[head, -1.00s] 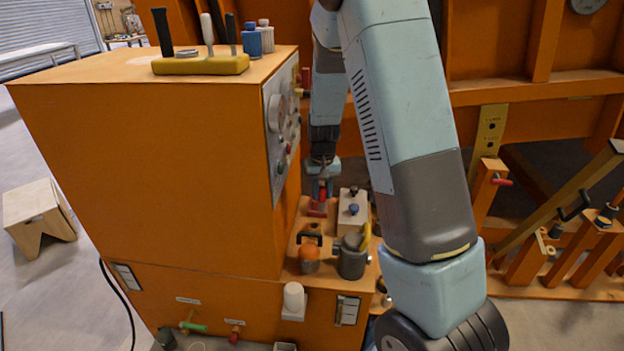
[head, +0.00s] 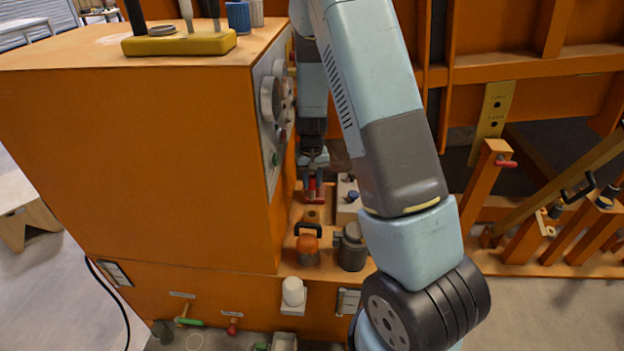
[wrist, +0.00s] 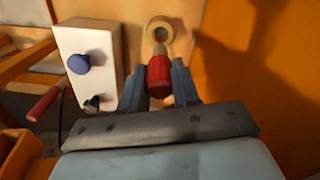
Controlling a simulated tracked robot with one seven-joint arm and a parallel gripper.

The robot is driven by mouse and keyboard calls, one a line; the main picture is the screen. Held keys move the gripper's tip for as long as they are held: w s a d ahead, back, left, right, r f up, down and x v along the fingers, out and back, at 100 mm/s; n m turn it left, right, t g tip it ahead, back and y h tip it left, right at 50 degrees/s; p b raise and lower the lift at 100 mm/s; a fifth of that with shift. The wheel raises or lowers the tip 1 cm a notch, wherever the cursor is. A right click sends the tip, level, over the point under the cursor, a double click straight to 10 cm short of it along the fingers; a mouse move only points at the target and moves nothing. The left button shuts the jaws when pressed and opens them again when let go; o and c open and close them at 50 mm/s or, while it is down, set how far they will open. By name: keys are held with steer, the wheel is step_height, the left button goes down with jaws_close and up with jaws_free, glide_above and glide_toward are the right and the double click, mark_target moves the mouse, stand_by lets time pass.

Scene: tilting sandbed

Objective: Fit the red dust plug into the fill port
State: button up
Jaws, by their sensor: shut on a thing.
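My gripper (wrist: 158,88) is shut on the red dust plug (wrist: 159,76), with a finger on each side of it. The plug's narrower, paler end points toward a brass ring, the fill port (wrist: 160,27). In the wrist view that end overlaps the ring's lower part; I cannot tell whether they touch. In the head view my gripper (head: 313,178) points down with the red plug (head: 313,190) at its tip, beside the orange cabinet. A small brown ring, apparently the port (head: 311,216), shows just below it.
A white box (wrist: 88,60) with a blue knob (wrist: 78,64) stands close left of my gripper. An orange-domed fitting (head: 307,247) and a grey cylinder (head: 352,248) stand nearer on the ledge. The cabinet wall (head: 190,160) rises close to the left of my gripper.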

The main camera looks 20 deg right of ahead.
mark_target(312, 193)
steer(key=shift+f, duration=2.85)
steer(key=shift+f, duration=2.6)
steer(key=o, duration=1.1)
step_height(312, 193, up, 14)
steer(key=shift+f, duration=0.15)
